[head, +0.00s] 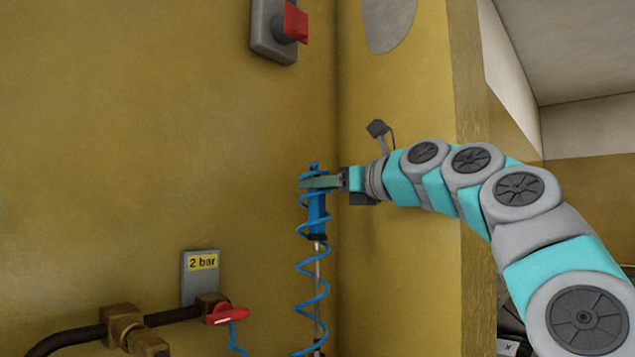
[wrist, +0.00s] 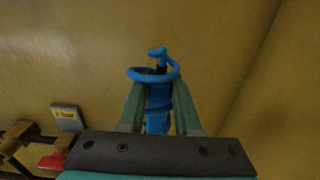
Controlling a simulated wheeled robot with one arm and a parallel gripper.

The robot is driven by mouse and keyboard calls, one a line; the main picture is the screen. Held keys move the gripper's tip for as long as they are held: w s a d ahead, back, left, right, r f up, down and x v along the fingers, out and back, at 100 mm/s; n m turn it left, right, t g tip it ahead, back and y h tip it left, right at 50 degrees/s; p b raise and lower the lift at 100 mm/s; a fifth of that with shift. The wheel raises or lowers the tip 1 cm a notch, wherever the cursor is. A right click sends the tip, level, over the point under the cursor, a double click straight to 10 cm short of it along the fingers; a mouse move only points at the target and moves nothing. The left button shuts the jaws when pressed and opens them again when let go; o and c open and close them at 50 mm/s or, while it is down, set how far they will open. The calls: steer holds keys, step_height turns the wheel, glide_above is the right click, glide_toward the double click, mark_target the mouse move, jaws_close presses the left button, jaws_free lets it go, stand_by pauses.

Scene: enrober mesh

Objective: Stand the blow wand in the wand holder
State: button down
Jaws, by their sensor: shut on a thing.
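The blow wand (head: 317,217) has a blue handle and a thin metal tube that points down. It hangs upright in the head view, near the corner of the yellow walls, with a blue coiled hose around it. My gripper (head: 318,183) is shut on the upper part of the blue handle. In the wrist view the green fingers (wrist: 160,108) sit on both sides of the blue wand (wrist: 158,95), with a hose loop at its top. The lower end of the tube is at the bottom edge of the head view. I cannot make out the wand holder.
A pipe with brass fittings (head: 123,322) and a red valve handle (head: 228,314) runs along the lower left wall, under a "2 bar" plate (head: 200,275). A red switch (head: 294,22) on a grey box is above. The wall between is bare.

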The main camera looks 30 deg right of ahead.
mark_target(325, 236)
stand_by(0.6)
steer(key=shift+f+b, duration=1.35)
steer(key=shift+f, duration=3.3)
steer(key=shift+f+b, duration=1.9)
steer(key=shift+f, duration=3.3)
steer(key=c, duration=0.5)
jaws_free()
steer(key=shift+v, duration=3.95)
